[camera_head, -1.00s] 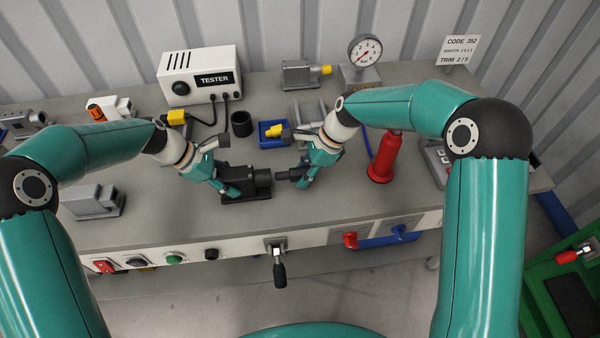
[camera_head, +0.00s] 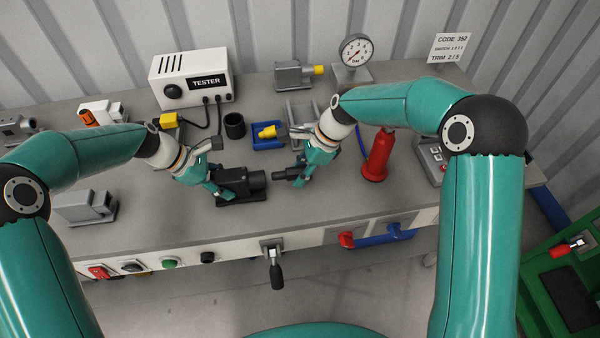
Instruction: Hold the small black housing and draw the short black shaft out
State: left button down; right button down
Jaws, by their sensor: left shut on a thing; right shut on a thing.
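The small black housing (camera_head: 240,184) sits on its dark base on the grey bench, in the middle of the head view. My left gripper (camera_head: 219,188) is shut on its left side, and its fingers cover part of it. The short black shaft (camera_head: 284,174) lies to the right of the housing, roughly in line with its right end. A narrow gap seems to show between them, but I cannot tell for sure whether the shaft is fully clear. My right gripper (camera_head: 302,174) is shut on the shaft's right part and hides that end.
Behind the grippers are a black cup (camera_head: 235,126), a blue tray (camera_head: 267,142) with a yellow-tipped part, and the white tester (camera_head: 190,78). A red bottle-shaped object (camera_head: 378,157) stands right of my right gripper. The bench in front of the housing is clear.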

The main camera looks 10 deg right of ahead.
aim_at(293, 169)
jog(key=shift+r, duration=2.8)
pick_arm(q)
jog(key=shift+c, duration=2.4)
grip_release()
jog(key=v, duration=2.2)
jog(key=shift+a, duration=0.3)
jog(key=shift+w+r, duration=0.1)
pick_arm(e)
jog(key=shift+f, duration=0.1)
